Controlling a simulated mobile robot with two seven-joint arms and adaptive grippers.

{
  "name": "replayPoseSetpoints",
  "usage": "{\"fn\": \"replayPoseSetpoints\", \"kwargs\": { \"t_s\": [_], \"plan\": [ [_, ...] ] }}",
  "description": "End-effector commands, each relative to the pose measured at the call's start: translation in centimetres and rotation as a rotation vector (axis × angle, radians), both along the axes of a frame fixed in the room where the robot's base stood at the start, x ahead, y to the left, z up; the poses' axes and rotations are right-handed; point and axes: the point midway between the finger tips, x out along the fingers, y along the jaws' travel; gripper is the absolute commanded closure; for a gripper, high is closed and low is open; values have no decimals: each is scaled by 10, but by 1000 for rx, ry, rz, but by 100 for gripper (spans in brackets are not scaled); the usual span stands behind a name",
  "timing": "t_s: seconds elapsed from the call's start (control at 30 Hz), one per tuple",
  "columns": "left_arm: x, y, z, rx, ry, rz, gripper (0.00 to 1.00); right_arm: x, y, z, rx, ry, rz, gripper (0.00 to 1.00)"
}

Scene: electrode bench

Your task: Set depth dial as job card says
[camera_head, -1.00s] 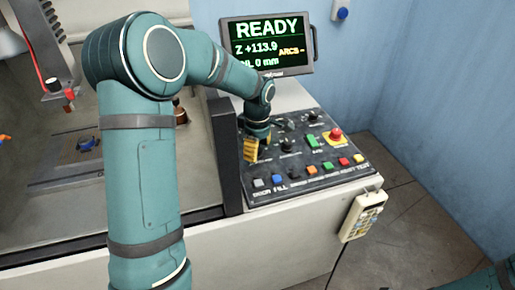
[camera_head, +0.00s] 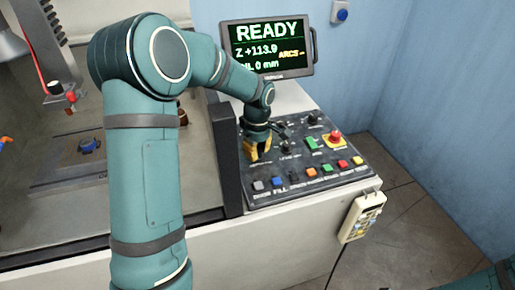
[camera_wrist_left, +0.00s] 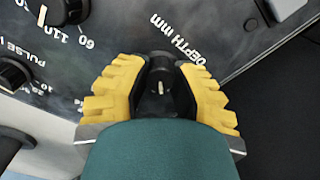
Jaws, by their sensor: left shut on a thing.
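The depth dial (camera_wrist_left: 161,88) is a black knob with a pale pointer mark, under the printed words DEPTH mm in the left wrist view. My left gripper (camera_wrist_left: 160,95), with yellow ridged fingers, is shut on the dial, one finger on each side. In the head view my left gripper (camera_head: 257,150) is at the left part of the control panel (camera_head: 335,186), and it hides the dial there. The screen (camera_head: 268,46) reads READY and Z +113.9, with a lower line in mm partly unreadable. I cannot make out a job card. My right gripper is not in view.
Other black knobs (camera_wrist_left: 60,10) sit beside the dial. The panel also carries a red emergency button (camera_head: 335,135), a green button (camera_head: 311,143) and a front row of coloured buttons. A hand pendant (camera_head: 362,216) hangs at the front edge.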

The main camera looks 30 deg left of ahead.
Motion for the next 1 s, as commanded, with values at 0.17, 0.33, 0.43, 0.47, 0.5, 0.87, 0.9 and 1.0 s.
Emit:
{"fn": "replayPoseSetpoints", "kwargs": {
  "t_s": [0.17, 0.33, 0.43, 0.47, 0.5, 0.87, 0.9, 1.0],
  "plan": [
    [0, -1, 1, -1, 2, -164, 100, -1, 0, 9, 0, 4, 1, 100],
    [0, 0, 1, 0, 2, -326, 100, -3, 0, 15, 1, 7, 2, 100],
    [-1, 0, 1, -1, 3, -421, 100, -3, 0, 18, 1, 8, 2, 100],
    [-1, 0, 1, -1, 3, -449, 100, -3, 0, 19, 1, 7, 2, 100],
    [-1, 0, 1, -1, 3, -488, 100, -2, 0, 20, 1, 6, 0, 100],
    [-1, 0, 0, -1, 4, -829, 100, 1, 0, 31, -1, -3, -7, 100],
    [-1, 0, 0, -2, 4, -867, 100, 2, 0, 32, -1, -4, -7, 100],
    [-1, 0, 0, -2, 4, -957, 100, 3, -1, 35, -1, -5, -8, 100]
  ]
}}
